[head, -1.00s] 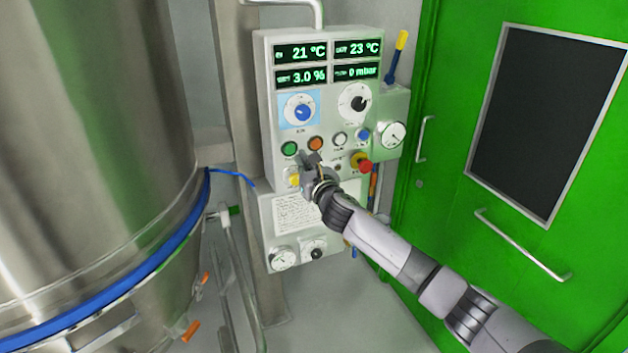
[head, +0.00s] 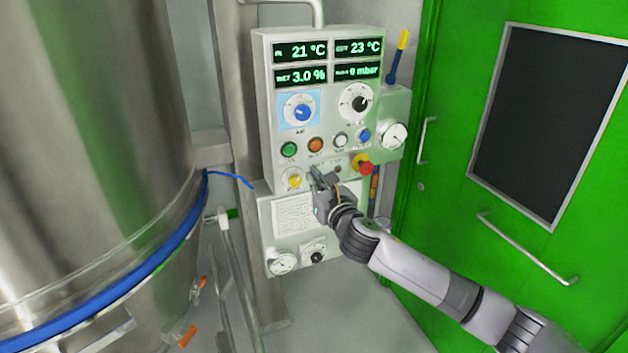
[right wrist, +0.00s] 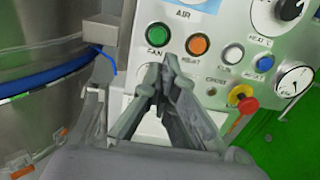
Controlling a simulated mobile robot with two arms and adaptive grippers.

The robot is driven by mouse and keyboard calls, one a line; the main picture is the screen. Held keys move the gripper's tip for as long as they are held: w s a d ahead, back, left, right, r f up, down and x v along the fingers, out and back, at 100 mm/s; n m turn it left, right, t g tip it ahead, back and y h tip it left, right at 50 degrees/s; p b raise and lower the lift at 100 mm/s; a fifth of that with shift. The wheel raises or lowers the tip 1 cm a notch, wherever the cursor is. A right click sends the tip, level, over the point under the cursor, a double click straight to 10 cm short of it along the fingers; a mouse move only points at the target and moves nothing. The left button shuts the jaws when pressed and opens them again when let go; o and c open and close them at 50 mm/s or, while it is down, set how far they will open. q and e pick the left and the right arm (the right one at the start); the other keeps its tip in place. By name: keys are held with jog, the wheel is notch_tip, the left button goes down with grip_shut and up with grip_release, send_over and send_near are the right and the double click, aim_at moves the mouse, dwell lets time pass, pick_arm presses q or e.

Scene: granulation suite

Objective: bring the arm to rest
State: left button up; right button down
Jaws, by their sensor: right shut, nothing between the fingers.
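My right gripper (head: 318,180) is in front of the lower part of the grey control panel (head: 262,110), just below its row of buttons. Its fingers are shut with nothing between them. In the right wrist view the shut fingers (right wrist: 164,70) point at the panel below the green button (right wrist: 158,33) and the orange button (right wrist: 198,44). In the head view the yellow knob (head: 294,180) shows just left of the fingertips. I cannot tell whether the fingertips touch the panel. My left gripper is not in view.
A large steel vessel (head: 90,130) with a blue band stands at the left. A red emergency knob (head: 366,168) and a gauge (head: 394,135) sit right of the gripper. A green door (head: 450,150) with a handle (head: 525,248) is at the right. Pipes (head: 232,270) stand below the panel.

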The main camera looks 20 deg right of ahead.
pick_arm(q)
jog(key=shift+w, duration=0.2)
